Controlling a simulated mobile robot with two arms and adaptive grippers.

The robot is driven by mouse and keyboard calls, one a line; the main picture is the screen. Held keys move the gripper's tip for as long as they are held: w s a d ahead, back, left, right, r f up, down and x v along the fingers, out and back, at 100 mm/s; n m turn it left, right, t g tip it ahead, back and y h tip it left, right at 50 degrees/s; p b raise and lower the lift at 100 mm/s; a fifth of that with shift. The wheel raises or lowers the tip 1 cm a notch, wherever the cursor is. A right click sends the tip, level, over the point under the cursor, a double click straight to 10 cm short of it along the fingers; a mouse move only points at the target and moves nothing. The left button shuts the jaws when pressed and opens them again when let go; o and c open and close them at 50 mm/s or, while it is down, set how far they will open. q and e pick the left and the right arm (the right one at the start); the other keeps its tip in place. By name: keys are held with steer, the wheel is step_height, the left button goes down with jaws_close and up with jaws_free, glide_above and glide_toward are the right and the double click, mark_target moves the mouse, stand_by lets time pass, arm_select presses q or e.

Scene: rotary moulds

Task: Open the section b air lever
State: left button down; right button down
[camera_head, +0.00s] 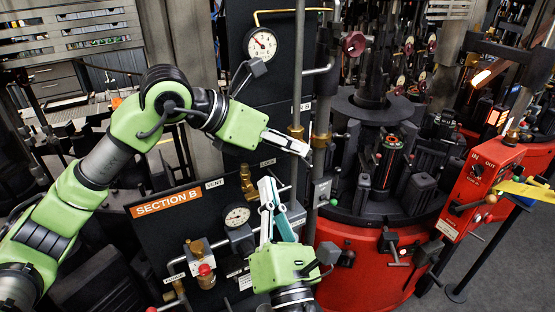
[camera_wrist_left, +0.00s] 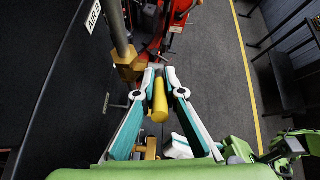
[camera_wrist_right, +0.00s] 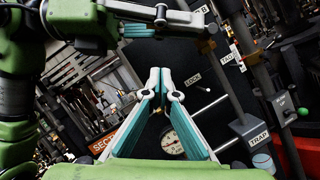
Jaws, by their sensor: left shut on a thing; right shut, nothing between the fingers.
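The section B air lever (camera_wrist_left: 160,103) is a yellow handle beside a brass valve body (camera_wrist_left: 127,66) on a vertical pipe, below a white label (camera_wrist_left: 93,16) that seems to read AIR B. My left gripper (camera_wrist_left: 159,72) is shut on the yellow handle. In the head view my left gripper (camera_head: 306,148) is at the brass fittings, and its fingers hide the handle. My right gripper (camera_head: 268,184) is shut and empty, pointing up in front of the SECTION B panel (camera_head: 166,203). In the right wrist view its fingertips (camera_wrist_right: 161,76) meet, below the left gripper (camera_wrist_right: 165,18).
A pressure gauge (camera_head: 237,215), a red-knobbed valve (camera_head: 205,275) and a green-tipped lever (camera_head: 333,202) surround my right gripper. An upper gauge (camera_head: 260,44) is above my left gripper. The red machine base (camera_head: 350,265) stands right. Open floor (camera_head: 510,250) lies at the far right.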

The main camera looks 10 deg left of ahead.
steer(key=x, duration=0.4)
arm_select(q)
steer(key=shift+w, duration=0.1)
arm_select(e)
steer(key=d+r, duration=0.2)
steer(key=r, duration=0.1)
steer(key=shift+w+d, duration=0.2)
arm_select(q)
steer(key=shift+a, duration=0.1)
arm_select(e)
steer(key=shift+w+d+r+m+h, duration=0.2)
steer(key=shift+d+r+m+h, duration=0.15)
steer(key=shift+r+m, duration=0.25)
arm_select(q)
steer(key=c, duration=2.1)
jaws_free()
steer(key=shift+f, duration=0.1)
arm_select(e)
steer(key=shift+r, duration=0.15)
